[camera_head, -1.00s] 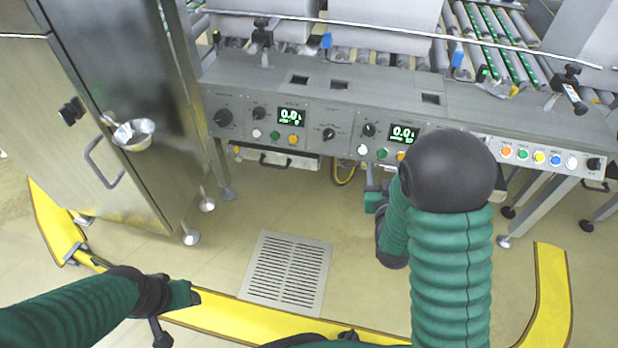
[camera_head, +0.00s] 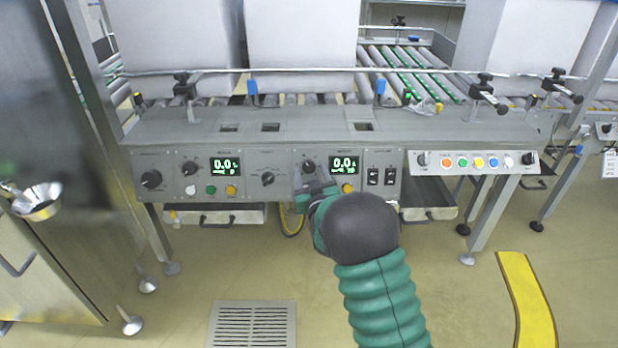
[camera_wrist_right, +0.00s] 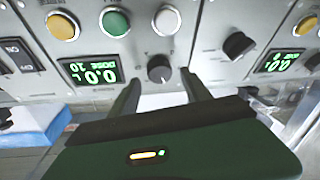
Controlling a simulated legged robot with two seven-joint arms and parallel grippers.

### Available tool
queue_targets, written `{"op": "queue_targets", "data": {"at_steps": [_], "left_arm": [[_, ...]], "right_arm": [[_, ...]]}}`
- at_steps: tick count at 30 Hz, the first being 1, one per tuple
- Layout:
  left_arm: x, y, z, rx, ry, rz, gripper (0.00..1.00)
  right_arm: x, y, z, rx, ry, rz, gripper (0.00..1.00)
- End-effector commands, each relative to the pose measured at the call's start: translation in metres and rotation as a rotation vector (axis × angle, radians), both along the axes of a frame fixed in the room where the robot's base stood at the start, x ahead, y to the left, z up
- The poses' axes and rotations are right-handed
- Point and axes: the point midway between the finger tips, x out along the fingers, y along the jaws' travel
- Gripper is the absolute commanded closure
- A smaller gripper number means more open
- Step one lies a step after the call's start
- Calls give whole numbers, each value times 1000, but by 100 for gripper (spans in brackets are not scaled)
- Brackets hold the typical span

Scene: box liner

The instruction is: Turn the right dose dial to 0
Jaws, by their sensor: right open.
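The right dose dial (camera_head: 308,166) is a small dark knob on the grey control panel, left of the right green display (camera_head: 344,165), whose large digits read 0.0. My right gripper (camera_head: 313,183) is at the panel just below this dial, with its arm rising from the lower right. In the right wrist view, which shows the panel upside down, the dial (camera_wrist_right: 159,68) appears between the two open fingertips (camera_wrist_right: 161,78). The fingers are empty; whether they touch the dial I cannot tell. The display (camera_wrist_right: 93,70) is beside it; its small line is hard to read. My left gripper is out of view.
White, green (camera_wrist_right: 115,21) and yellow (camera_wrist_right: 62,25) buttons sit close to the dial. A middle knob (camera_head: 267,179), the left display (camera_head: 225,165) and rocker switches (camera_head: 381,177) share the panel. A steel cabinet (camera_head: 60,230) stands at the left; the floor before the panel is open.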

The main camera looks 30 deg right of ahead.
Motion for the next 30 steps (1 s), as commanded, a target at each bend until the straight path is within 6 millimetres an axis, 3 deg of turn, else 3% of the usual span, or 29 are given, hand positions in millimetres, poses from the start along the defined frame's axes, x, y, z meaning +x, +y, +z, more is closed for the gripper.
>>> {"op": "queue_targets", "data": {"at_steps": [11, 23, 30], "left_arm": [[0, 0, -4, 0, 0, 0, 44], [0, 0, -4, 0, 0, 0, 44], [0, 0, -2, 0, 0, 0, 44]], "right_arm": [[9, -3, 1, -1, 1, 0, 45], [9, -3, 1, -1, 1, 0, 97], [9, -3, 1, -7, 5, 3, 100]]}}
